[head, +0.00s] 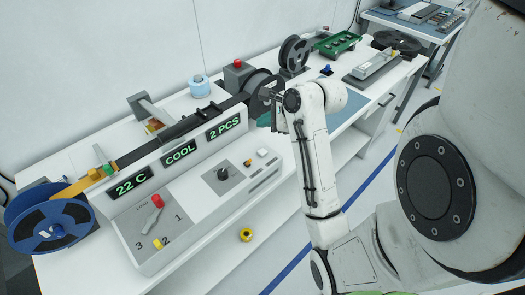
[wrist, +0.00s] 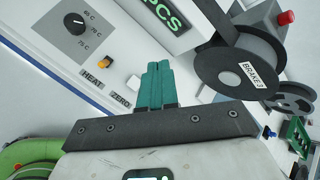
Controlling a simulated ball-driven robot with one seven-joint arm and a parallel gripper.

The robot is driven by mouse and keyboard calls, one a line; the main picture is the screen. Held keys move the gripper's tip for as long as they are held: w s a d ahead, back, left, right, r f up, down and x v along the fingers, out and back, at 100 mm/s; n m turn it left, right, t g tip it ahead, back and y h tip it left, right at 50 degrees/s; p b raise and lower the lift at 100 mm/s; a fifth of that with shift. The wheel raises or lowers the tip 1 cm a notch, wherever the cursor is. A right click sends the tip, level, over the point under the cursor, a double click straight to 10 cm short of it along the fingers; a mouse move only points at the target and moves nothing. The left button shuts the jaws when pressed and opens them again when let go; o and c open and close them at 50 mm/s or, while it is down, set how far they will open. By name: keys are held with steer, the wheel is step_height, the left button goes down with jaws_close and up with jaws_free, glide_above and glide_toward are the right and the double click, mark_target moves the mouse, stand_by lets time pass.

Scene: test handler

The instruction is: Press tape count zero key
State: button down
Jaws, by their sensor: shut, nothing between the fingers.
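The grey-white handler console (head: 165,215) stands on the bench, with a display reading 2 PCS (head: 224,129). In the wrist view, the label ZERO (wrist: 121,98) is printed on its panel, left of my fingers. A pale key (wrist: 133,83) shows just above that label, close to the fingers and partly hard to make out. My gripper (wrist: 158,66) has teal fingers closed together with nothing between them. They appear over the right part of the panel, and I cannot tell their height above it.
An orange key (wrist: 104,63) marked HEAT and a black temperature knob (wrist: 77,21) sit left of the ZERO label. A dark reel marked BRAKE 3 (wrist: 238,72) stands right of my fingers. A blue reel (head: 47,220) and a red-handled lever (head: 156,204) are at the console's left.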

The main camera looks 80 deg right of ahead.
steer(key=b, duration=0.3)
glide_above(265, 153)
step_height(265, 153, down, 6)
steer(key=shift+r, duration=0.2)
steer(key=shift+f+b, duration=0.6)
steer(key=shift+b, duration=0.1)
steer(key=shift+f, duration=1)
steer(key=shift+f, duration=0.1)
stand_by(0.5)
steer(key=shift+f+p, duration=0.3)
steer(key=shift+p, duration=0.05)
steer(key=shift+f, duration=0.45)
stand_by(0.8)
steer(key=shift+r+p, duration=0.9)
steer(key=shift+p, duration=0.55)
